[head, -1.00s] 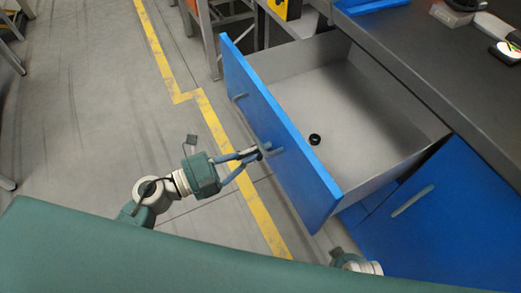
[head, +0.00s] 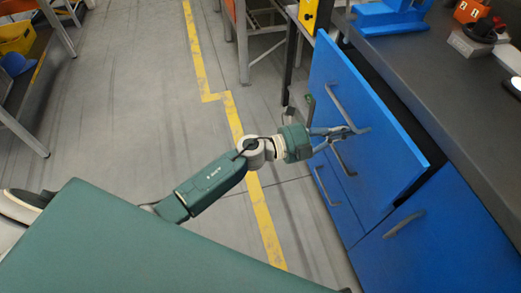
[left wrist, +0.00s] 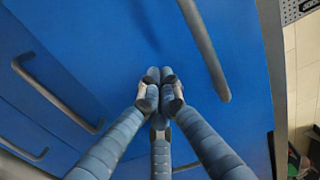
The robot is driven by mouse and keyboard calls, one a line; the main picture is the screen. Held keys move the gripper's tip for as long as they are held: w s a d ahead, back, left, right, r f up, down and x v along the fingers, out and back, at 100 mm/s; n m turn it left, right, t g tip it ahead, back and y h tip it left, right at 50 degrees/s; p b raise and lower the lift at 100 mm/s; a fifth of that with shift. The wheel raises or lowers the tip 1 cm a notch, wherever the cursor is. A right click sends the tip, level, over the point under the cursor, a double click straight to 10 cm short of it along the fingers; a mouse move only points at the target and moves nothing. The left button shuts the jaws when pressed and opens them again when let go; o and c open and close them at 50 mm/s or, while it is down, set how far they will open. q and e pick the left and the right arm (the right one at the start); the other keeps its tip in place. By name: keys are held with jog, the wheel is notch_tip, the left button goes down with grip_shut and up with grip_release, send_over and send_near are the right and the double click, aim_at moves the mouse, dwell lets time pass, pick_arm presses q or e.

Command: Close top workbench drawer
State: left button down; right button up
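The top workbench drawer (head: 385,125) has a blue front that stands out a little from the bench, with a narrow dark gap behind its upper edge. Its inside is hidden. Its grey bar handle (head: 347,107) is on the front, and a handle shows beside the fingers in the left wrist view (left wrist: 207,50). My left gripper (head: 355,131) is at the drawer front. In the left wrist view its fingertips (left wrist: 160,80) are together, holding nothing, against or very close to the blue face. My right gripper is out of view.
Lower drawers with handles (head: 325,187) are below, and a blue cabinet front (head: 430,240) is at the right. The dark worktop (head: 420,65) carries a blue vise-like item (head: 390,14). Grey floor with a yellow line (head: 235,125) is open at the left.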

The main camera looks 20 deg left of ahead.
aim_at(364, 125)
pick_arm(q)
jog(key=x, duration=0.5)
jog(key=shift+w+d, duration=0.15)
jog(key=shift+r+b, duration=0.15)
jog(key=shift+b, duration=0.15)
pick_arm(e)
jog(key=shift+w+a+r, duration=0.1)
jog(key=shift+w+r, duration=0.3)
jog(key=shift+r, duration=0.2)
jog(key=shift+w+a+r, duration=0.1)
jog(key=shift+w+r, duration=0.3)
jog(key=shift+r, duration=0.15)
pick_arm(q)
jog(key=shift+d+r, duration=0.1)
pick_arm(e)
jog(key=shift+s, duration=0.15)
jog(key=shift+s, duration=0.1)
